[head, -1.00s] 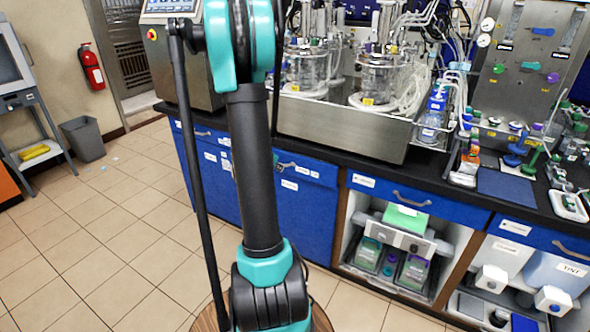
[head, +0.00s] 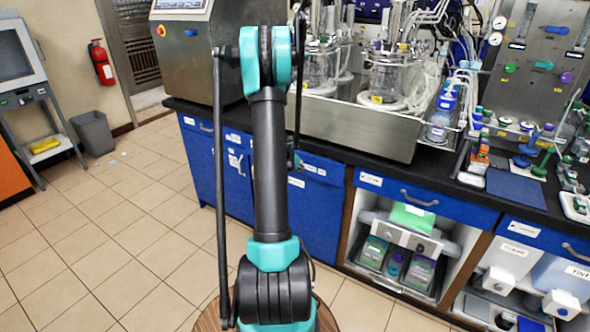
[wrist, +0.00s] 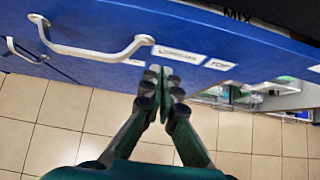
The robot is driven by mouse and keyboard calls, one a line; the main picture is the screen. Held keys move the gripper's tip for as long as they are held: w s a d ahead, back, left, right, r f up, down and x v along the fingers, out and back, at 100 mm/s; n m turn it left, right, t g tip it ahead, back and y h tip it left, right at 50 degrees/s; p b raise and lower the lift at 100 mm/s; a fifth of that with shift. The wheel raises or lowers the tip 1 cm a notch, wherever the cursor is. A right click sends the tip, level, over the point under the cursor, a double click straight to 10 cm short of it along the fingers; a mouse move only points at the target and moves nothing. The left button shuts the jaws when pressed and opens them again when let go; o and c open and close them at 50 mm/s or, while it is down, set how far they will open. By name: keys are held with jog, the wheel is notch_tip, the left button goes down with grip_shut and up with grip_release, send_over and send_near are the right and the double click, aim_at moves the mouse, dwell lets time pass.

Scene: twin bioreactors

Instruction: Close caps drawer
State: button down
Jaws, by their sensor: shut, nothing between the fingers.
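In the wrist view my gripper (wrist: 165,73) has its dark fingers together, empty. Its tips are at or close to a blue drawer front (wrist: 95,20), beside white labels; contact cannot be told. The front's pale bar handle (wrist: 100,50) is left of the fingers and free of them. I cannot read which label names the caps drawer. In the head view my arm covers part of the blue drawer row (head: 328,170) under the black counter. My gripper is not clearly visible there. How far any drawer stands out cannot be told.
Another handle (wrist: 22,52) is left in the wrist view. An open cabinet bay (head: 395,250) with a green-topped box lies right of my arm. Glass reactors (head: 390,75) stand on the counter.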

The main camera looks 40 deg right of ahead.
aim_at(305, 158)
jog(key=shift+w+d, duration=0.25)
jog(key=shift+d, duration=0.25)
jog(key=shift+w+d, duration=0.2)
jog(key=shift+d, duration=0.3)
jog(key=d, duration=0.1)
jog(key=w+d, duration=0.1)
jog(key=d, duration=0.1)
jog(key=shift+w+d, duration=0.25)
jog(key=shift+d, duration=0.15)
jog(key=shift+w+d+r, duration=0.1)
jog(key=shift+w+d, duration=0.05)
jog(key=shift+d, duration=0.15)
